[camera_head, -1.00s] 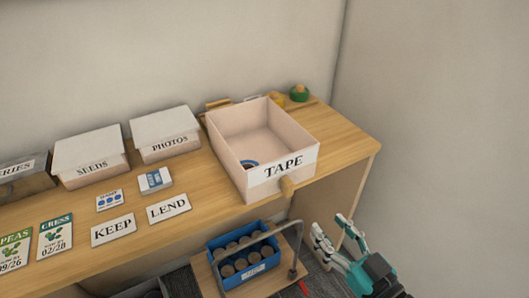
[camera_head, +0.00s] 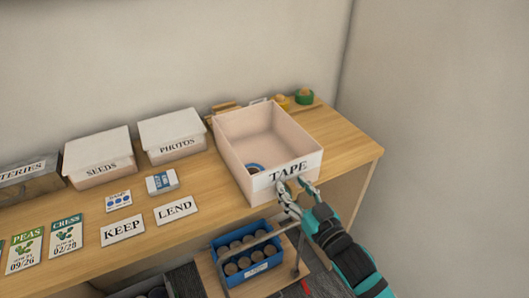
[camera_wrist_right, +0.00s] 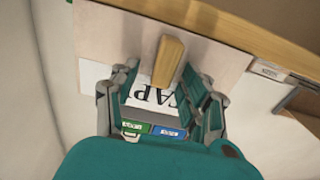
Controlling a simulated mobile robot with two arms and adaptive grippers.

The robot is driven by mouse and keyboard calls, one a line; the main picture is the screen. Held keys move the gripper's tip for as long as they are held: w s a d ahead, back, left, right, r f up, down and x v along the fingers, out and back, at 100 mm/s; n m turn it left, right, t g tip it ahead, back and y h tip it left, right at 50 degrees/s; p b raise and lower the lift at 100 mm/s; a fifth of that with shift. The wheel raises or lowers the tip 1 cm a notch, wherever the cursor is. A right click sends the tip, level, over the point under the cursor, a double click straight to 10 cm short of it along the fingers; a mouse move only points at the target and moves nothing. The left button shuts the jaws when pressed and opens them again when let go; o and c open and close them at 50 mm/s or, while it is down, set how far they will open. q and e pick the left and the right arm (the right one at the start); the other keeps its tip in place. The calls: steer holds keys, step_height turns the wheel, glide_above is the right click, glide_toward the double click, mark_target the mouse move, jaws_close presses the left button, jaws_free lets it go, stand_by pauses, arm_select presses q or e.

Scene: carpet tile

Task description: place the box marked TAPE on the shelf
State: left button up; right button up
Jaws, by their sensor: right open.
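The open-topped pale box marked TAPE (camera_head: 232,148) stands on the wooden shelf (camera_head: 345,150) near its right end, with a blue-rimmed roll (camera_head: 256,168) inside. My right gripper (camera_head: 298,183) is at the box's front face, over the lower part of its label. Whether the fingers touch the box I cannot tell. My left gripper is not in view.
White boxes marked PHOTOS (camera_head: 172,135) and SEEDS (camera_head: 98,155) stand to the left. KEEP (camera_head: 122,229) and LEND (camera_head: 176,210) cards lie in front. A blue crate (camera_head: 247,262) of round-topped items sits below. Small rolls (camera_head: 304,96) lie behind the box.

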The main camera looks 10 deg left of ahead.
steer(key=shift+w+a, duration=0.15)
jaws_close()
steer(key=shift+r, duration=0.15)
stand_by(0.5)
